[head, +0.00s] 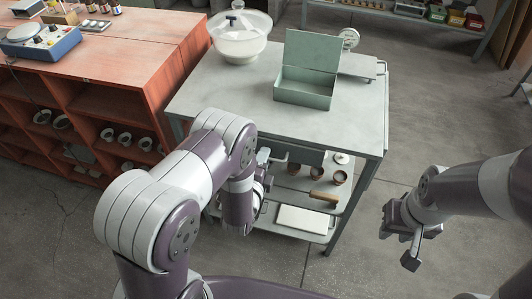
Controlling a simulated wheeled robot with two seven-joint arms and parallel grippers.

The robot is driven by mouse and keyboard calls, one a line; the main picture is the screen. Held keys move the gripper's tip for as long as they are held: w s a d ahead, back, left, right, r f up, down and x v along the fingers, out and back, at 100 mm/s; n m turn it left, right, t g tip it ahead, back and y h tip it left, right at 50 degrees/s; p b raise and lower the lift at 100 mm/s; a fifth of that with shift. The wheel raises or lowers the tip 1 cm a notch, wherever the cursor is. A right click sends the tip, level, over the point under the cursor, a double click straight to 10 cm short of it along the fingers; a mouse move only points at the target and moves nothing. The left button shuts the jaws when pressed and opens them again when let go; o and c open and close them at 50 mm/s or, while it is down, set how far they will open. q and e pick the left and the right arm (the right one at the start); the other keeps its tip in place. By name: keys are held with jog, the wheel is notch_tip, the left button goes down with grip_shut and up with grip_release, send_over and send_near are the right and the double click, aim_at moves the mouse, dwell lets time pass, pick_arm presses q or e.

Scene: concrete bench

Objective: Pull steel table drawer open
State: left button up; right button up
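The grey steel table (205,93) stands in the middle of the head view.
An open green metal box (303,92), a white lidded pot (240,38) and a scale (357,64) stand on the table. A red shelf unit (150,62) stands close at left. Floor is clear at right.

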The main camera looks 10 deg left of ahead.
pick_arm(q)
jog(key=shift+s, duration=0.1)
grip_shut()
dwell(1.3)
